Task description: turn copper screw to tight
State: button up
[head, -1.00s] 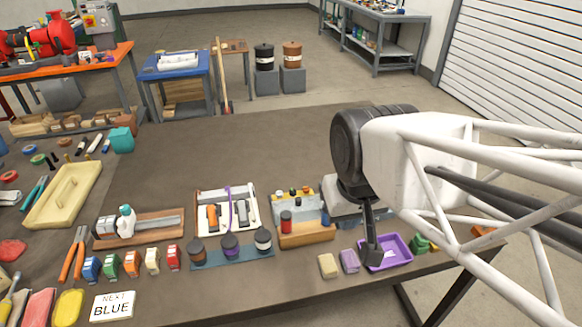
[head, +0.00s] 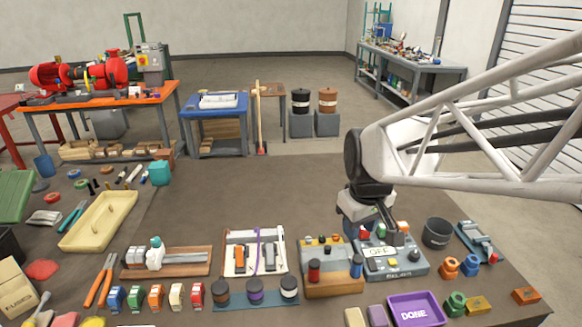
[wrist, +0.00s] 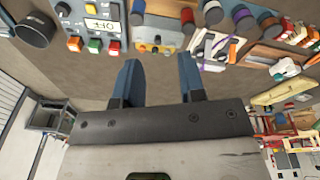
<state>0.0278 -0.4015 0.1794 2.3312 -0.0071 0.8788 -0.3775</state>
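My gripper (head: 385,222) hangs over the grey control panel (head: 378,272) at the right of the bench, in front of its back edge. In the wrist view my gripper (wrist: 158,66) has two blue fingers set wide apart with nothing between them. A tan block (head: 335,287) with red and blue cylinders and small knobs stands just left of the panel. In the wrist view this block (wrist: 168,25) lies beyond the fingertips, with the panel (wrist: 118,18) to its left. I cannot pick out the copper screw for certain; the knobs are small and partly hidden by my arm.
A dark cup (head: 436,233) and a grey clamp-like device (head: 480,242) stand right of the panel. A purple tray (head: 440,318) marked DONE lies at the front edge. A white-topped board (head: 229,265) stands left of the block.

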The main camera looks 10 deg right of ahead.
jog(key=w+d+f+n+g, duration=0.15)
jog(key=w+f+n, duration=0.4)
jog(key=w, duration=0.85)
jog(key=n, duration=0.3)
send_over(336, 238)
jog(key=shift+m, duration=0.25)
notch_tip(336, 238, down, 11)
jog(key=shift+f, duration=0.1)
jog(key=shift+w+d+f, duration=0.1)
jog(key=shift+w+f, duration=0.25)
jog(key=shift+f, duration=0.1)
jog(key=shift+f, duration=3.9)
jog(key=shift+c, duration=0.5)
jog(key=c, duration=0.5)
jog(key=shift+c, duration=0.2)
